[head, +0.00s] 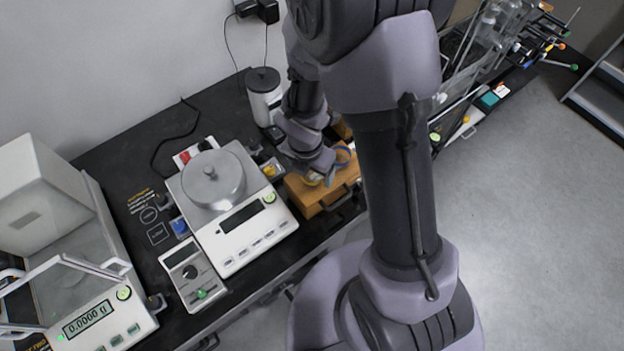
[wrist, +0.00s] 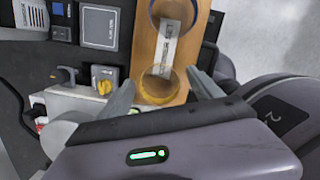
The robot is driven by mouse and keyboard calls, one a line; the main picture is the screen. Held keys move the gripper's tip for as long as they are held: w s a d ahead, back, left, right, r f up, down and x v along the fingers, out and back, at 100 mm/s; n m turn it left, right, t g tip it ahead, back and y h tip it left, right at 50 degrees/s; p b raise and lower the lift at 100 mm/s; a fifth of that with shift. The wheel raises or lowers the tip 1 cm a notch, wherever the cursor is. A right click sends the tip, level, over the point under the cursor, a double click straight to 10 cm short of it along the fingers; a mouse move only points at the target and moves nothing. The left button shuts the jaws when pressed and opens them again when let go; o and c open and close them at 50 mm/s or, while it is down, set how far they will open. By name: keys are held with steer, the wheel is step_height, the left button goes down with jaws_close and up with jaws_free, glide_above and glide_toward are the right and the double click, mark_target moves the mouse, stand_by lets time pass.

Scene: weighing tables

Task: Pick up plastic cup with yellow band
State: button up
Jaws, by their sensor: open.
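The clear plastic cup with a yellow band (wrist: 160,86) stands on a wooden box (wrist: 146,50) in the wrist view. My gripper (wrist: 161,80) is open, with one finger on each side of this cup and nothing visibly gripped. I cannot tell whether a finger touches it. In the head view, my gripper (head: 318,168) is over the box (head: 318,196), and the yellow-banded cup (head: 311,179) is partly hidden by it. A second clear round cup (wrist: 173,14) stands on the same box, farther from my gripper; it also shows in the head view (head: 342,156).
A balance with a metal pan (head: 214,180) stands left of the box. A larger enclosed balance (head: 90,318) is at far left. A white canister (head: 264,98) stands behind the box. Small items, one with a yellow knob (wrist: 103,85), sit close beside my gripper.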

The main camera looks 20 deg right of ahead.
steer(key=c, duration=1.4)
